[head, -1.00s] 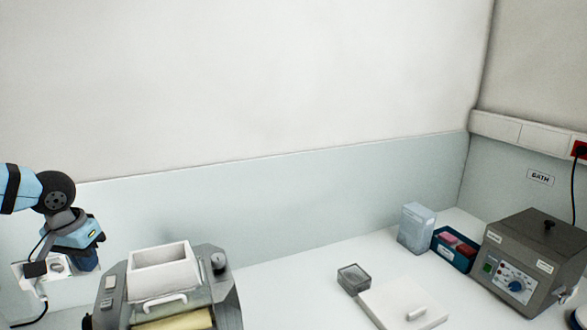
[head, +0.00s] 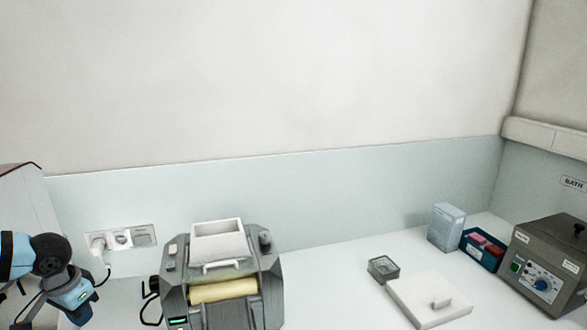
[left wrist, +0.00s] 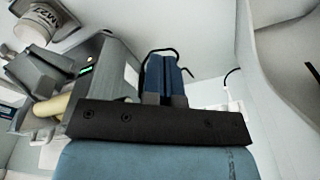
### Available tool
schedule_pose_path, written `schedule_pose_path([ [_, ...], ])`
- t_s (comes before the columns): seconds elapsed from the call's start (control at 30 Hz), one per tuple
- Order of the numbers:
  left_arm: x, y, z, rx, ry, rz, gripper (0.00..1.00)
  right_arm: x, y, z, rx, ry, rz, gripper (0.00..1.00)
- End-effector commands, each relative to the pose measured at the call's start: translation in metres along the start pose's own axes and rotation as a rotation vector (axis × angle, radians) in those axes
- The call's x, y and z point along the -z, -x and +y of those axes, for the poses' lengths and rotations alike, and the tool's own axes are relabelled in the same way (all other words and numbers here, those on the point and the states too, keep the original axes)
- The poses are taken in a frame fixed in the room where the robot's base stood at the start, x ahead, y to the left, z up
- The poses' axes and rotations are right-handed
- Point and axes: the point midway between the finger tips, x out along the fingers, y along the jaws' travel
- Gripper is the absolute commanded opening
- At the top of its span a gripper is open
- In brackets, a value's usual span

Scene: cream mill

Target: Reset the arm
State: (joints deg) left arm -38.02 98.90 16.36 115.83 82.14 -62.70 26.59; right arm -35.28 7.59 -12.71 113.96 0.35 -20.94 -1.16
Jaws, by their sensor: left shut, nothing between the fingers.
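My left gripper (head: 82,314) hangs at the lower left of the head view, pointing down, left of the grey mill. Its blue fingers also show in the left wrist view (left wrist: 163,78), shut together with nothing between them. The mill (head: 262,282) has a white hopper (head: 219,243) on top and a yellow roller (head: 223,290) in front. In the left wrist view the mill (left wrist: 108,62) is at the left, apart from the fingers. My right gripper is not in view.
A wall socket (head: 145,236) with a plug and cable is behind the gripper. A small grey dish (head: 383,268), white slab (head: 430,300), pale box (head: 447,227), blue tray (head: 470,247) and bath unit (head: 540,270) stand at the right. The counter between mill and dish is clear.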

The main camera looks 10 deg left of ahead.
Motion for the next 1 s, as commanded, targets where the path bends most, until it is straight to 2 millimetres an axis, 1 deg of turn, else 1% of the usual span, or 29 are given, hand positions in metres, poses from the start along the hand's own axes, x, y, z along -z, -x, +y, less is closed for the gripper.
schedule_pose_path([
  [0.03,-0.02,-0.017,0.001,-0.013,-0.005,-0.005,0.0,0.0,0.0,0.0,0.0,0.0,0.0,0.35],
  [0.1,-0.044,-0.038,0.004,-0.015,-0.028,-0.008,0.0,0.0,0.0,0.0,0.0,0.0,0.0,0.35],
  [0.17,-0.064,-0.056,0.009,-0.018,-0.047,-0.01,0.0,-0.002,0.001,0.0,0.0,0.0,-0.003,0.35],
  [0.2,-0.077,-0.067,0.015,-0.02,-0.059,-0.008,0.0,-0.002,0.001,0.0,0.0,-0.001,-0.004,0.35],
  [0.27,-0.095,-0.083,0.025,-0.024,-0.078,-0.006,0.0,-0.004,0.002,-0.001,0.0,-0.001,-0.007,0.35],
  [0.4,-0.13,-0.114,0.058,-0.032,-0.115,0.01,0.0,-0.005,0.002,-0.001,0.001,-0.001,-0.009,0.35],
  [0.47,-0.141,-0.125,0.074,-0.035,-0.129,0.021,0.0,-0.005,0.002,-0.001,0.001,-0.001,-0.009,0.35],
  [0.5,-0.148,-0.131,0.087,-0.038,-0.136,0.029,0.0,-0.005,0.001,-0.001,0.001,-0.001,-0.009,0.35],
  [0.57,-0.157,-0.139,0.106,-0.039,-0.146,0.043,0.0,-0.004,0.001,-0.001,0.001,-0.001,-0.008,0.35],
  [0.6,-0.162,-0.142,0.119,-0.042,-0.15,0.054,0.0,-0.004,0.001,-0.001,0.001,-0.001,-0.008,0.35],
  [0.67,-0.168,-0.147,0.14,-0.042,-0.155,0.071,0.0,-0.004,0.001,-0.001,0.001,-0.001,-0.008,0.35],
  [0.73,-0.173,-0.149,0.164,-0.043,-0.157,0.091,0.0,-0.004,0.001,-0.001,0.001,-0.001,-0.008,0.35],
  [0.8,-0.176,-0.149,0.188,-0.042,-0.154,0.112,0.0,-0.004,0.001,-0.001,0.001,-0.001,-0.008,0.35],
  [0.9,-0.177,-0.145,0.218,-0.037,-0.143,0.141,0.0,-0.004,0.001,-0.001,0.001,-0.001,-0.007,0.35],
  [1.0,-0.176,-0.138,0.24,-0.031,-0.129,0.162,0.0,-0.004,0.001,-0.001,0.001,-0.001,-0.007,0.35],
])
